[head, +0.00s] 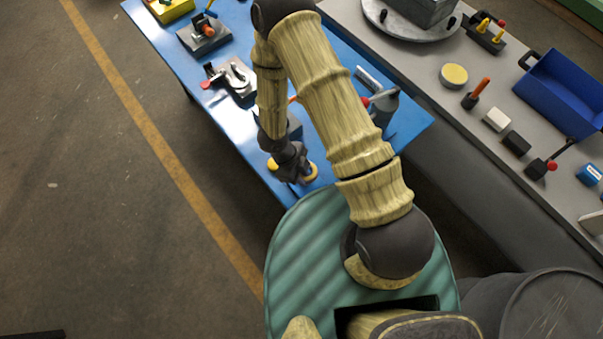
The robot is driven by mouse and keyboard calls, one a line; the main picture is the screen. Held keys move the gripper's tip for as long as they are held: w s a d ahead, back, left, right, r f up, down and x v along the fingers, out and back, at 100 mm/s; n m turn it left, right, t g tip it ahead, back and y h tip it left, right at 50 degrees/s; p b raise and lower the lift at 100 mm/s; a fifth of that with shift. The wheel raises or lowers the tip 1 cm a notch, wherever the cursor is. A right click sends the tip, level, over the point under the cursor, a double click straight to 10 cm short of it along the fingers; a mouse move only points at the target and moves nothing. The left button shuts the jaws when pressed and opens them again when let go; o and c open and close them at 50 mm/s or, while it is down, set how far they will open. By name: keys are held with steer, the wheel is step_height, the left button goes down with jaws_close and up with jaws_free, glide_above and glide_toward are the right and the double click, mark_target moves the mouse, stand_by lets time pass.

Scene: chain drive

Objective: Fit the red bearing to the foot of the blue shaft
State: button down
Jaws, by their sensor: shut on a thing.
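My gripper (293,172) is low over the near left end of the blue table, below my bent arm. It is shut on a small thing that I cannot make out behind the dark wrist. Yellow patches show on both sides of the wrist, the right one ring-like. I cannot pick out the red bearing for certain. A blue rod-like piece (210,12) stands at the far end of the table, too small to tell whether it is the blue shaft.
The blue table (405,125) carries a red-handled clamp (232,78), a dark block with an orange part (204,33) and a grey upright part (384,106). A grey bench at right holds a blue bin (565,93) and several small items. The floor at left is clear.

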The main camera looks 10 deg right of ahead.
steer(key=shift+f+b, duration=0.4)
steer(key=shift+f, duration=0.1)
steer(key=c, duration=1.2)
jaws_free()
steer(key=b+v, duration=0.1)
steer(key=v, duration=1.6)
steer(key=shift+w+r, duration=0.2)
steer(key=shift+r, duration=0.05)
